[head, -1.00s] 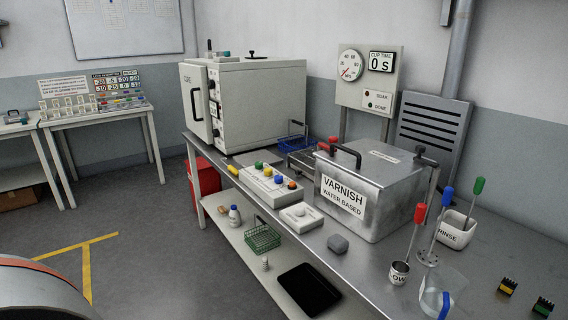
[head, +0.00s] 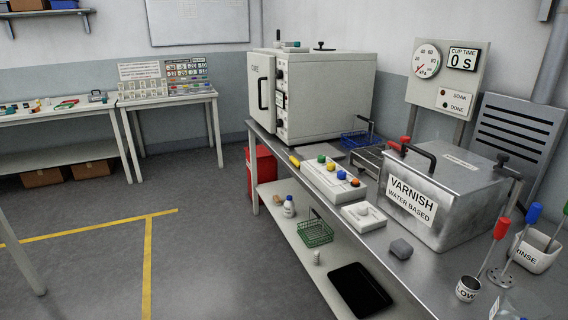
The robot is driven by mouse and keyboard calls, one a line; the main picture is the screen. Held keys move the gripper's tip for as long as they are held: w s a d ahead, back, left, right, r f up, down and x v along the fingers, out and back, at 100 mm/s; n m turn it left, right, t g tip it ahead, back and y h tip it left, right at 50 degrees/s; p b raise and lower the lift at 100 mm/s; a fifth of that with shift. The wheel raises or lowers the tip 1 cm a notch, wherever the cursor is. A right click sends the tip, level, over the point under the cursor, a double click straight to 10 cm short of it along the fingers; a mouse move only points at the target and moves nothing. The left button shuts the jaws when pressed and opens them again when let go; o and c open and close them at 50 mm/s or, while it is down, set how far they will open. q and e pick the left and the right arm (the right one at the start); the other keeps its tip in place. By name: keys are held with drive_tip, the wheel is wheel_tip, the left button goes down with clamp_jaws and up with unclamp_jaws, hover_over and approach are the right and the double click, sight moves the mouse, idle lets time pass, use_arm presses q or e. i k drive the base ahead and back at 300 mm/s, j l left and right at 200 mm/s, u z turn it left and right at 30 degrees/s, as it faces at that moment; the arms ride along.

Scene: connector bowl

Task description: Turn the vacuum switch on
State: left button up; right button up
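No part is clearly labelled as the vacuum switch. A round gauge (head: 427,60) marked kPa is on an upright panel (head: 446,82) behind the varnish tank. A low white box (head: 363,216) with a pale round knob or button sits on the steel bench, left of the tank. Its setting cannot be made out. A longer white box (head: 332,180) with several coloured knobs is behind it. The metal tank (head: 440,197) labelled VARNISH WATER BASED has a closed lid with a black handle. Neither of my grippers is in view.
A grey oven-like cabinet (head: 325,97) stands at the bench's far end. A lower shelf holds a green basket (head: 316,233) and black tray (head: 360,289). Floor at left is clear.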

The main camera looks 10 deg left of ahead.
sight(321, 159)
drive_tip(key=i+j+z, duration=0.1)
drive_tip(key=i+j, duration=0.2)
drive_tip(key=i+j+z, duration=0.25)
drive_tip(key=i+j, duration=0.25)
drive_tip(key=j, duration=0.25)
drive_tip(key=i+j+z, duration=0.1)
drive_tip(key=j, duration=0.25)
drive_tip(key=i+j+z, duration=0.1)
drive_tip(key=i+j, duration=0.25)
drive_tip(key=j, duration=0.1)
